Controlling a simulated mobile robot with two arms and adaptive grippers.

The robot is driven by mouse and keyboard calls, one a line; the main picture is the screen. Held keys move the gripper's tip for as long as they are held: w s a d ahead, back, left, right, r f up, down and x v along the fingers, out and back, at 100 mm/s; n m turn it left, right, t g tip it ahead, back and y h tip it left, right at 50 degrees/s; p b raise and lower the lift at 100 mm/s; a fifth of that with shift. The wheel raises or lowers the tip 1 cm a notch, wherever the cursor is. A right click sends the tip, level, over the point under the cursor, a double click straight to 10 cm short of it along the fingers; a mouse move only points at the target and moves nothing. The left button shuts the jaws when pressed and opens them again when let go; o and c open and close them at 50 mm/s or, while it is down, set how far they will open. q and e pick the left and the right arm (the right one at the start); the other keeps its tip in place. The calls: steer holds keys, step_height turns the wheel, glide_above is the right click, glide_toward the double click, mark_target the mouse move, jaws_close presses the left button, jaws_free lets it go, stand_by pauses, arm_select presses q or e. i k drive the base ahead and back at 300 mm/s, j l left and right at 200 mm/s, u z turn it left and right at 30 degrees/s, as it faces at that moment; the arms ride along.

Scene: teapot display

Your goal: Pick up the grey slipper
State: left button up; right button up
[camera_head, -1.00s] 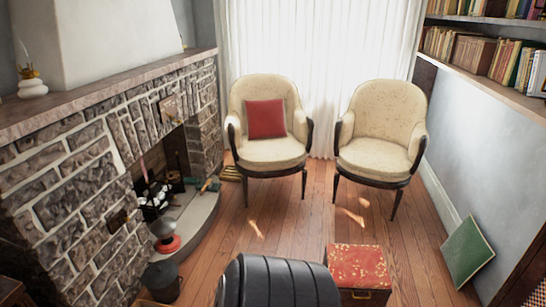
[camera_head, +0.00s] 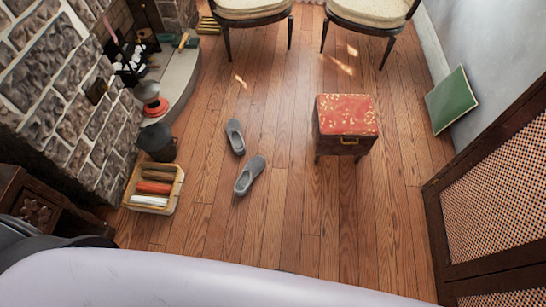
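Two grey slippers lie on the wooden floor near the middle of the head view. The farther slipper (camera_head: 235,137) points away and slightly left. The nearer slipper (camera_head: 250,175) lies a little to its right and closer to me, turned at a different angle. They are apart from each other, and nothing covers them. Neither of my grippers is in view.
A red-topped stool (camera_head: 346,122) stands right of the slippers. A crate (camera_head: 153,203) with rolled items and a dark bucket (camera_head: 158,142) stand left, by the stone fireplace (camera_head: 62,85). A wooden cabinet (camera_head: 490,200) is at right. Floor around the slippers is clear.

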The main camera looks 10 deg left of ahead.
mark_target(255, 166)
steer(key=u, duration=0.65)
